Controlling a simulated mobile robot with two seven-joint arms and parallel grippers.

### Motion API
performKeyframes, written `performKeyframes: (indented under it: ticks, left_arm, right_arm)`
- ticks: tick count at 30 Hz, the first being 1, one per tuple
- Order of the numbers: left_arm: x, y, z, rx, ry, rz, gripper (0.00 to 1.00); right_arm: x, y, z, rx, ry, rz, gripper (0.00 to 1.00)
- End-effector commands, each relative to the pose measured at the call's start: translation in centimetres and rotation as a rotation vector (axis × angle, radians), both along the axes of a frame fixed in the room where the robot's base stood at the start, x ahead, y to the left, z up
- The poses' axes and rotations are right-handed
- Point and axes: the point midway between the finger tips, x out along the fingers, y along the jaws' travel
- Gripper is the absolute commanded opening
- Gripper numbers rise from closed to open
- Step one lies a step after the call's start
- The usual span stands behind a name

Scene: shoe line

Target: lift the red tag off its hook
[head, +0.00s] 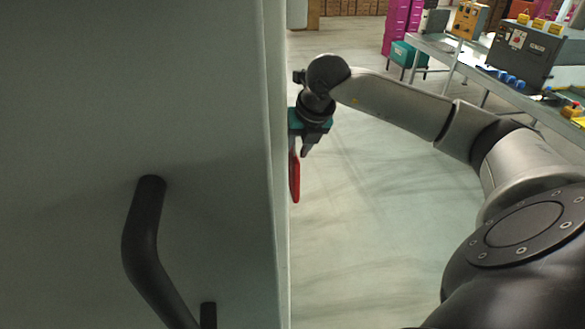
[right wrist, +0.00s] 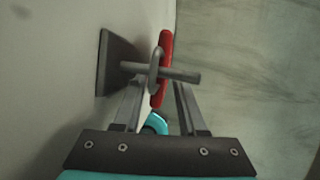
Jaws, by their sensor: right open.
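The red tag (right wrist: 165,42) hangs on a grey hook (right wrist: 186,76) that sticks out from a square plate (right wrist: 118,63) on the pale wall face. A grey ring (right wrist: 154,70) sits around the hook's rod beside the tag. In the head view the tag (head: 295,178) hangs edge-on beside the large grey panel. My right gripper (head: 304,152) is just above it, with the hook hidden. In the right wrist view my right gripper (right wrist: 159,92) is open, its fingers on either side of the tag's lower end; I cannot tell whether they touch it. My left gripper is not in view.
The large grey panel (head: 215,100) with a dark handle (head: 145,240) fills the left of the head view. A workbench (head: 440,48) with a grey control box (head: 525,55) stands at the back right. The floor (head: 370,220) between is clear.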

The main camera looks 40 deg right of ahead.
Motion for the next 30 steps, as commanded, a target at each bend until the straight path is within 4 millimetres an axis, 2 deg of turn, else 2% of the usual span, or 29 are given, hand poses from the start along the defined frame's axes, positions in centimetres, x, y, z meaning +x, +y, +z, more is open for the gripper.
performKeyframes:
  ticks: [3, 9, 21, 30]
  left_arm:
    - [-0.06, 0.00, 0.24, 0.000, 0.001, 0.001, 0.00]
    - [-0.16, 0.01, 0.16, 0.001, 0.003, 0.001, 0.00]
    - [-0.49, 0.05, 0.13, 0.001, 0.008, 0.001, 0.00]
    - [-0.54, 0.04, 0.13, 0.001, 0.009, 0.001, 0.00]
  right_arm:
    - [0.27, -0.02, -0.73, 0.000, 0.001, 0.000, 0.41]
    - [0.30, -0.03, -0.83, -0.001, 0.001, 0.001, 0.41]
    - [0.30, -0.04, -0.77, -0.001, 0.000, 0.001, 0.00]
    - [0.29, -0.05, -0.77, 0.000, 0.001, 0.000, 0.00]
